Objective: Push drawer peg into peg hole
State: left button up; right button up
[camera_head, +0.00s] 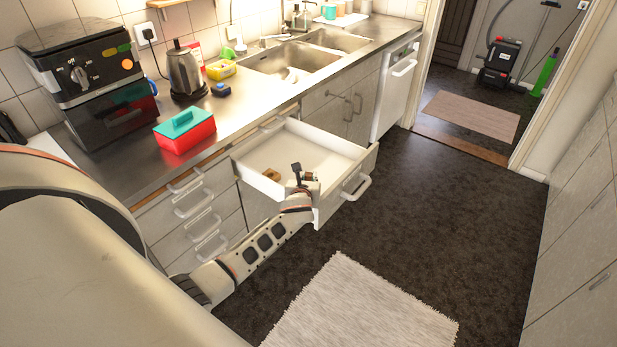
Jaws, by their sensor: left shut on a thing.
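A white drawer (325,151) stands pulled open below the counter. A small tan-brown piece (271,174) lies inside it near the left side; I cannot tell whether it is the peg or the part with the hole. My left gripper (304,174) is over the drawer's near front corner, small and dark in the head view. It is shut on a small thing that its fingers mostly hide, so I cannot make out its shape. No peg hole can be made out. My right gripper is not in view.
The drawer's handle (356,187) sticks out into the room. On the counter stand a red box with a teal lid (185,131), a kettle (185,72) and a black oven-like appliance (90,80). A pale rug (355,310) lies on the open dark floor.

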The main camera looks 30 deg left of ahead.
pick_arm(q)
jog(key=shift+f+b, duration=0.35)
jog(key=shift+f, duration=0.25)
jog(key=shift+r, duration=0.15)
jog(key=shift+r+p, duration=0.55)
jog(key=shift+p, duration=0.35)
jog(key=shift+f+b, duration=0.3)
jog(key=shift+f, duration=0.15)
dwell(0.3)
jog(key=shift+f, duration=0.25)
jog(key=shift+r, duration=0.1)
jog(key=shift+r+p, duration=0.3)
jog(key=shift+r, duration=0.3)
jog(key=shift+f+b, duration=0.35)
jog(key=shift+f, duration=0.25)
dwell(1.1)
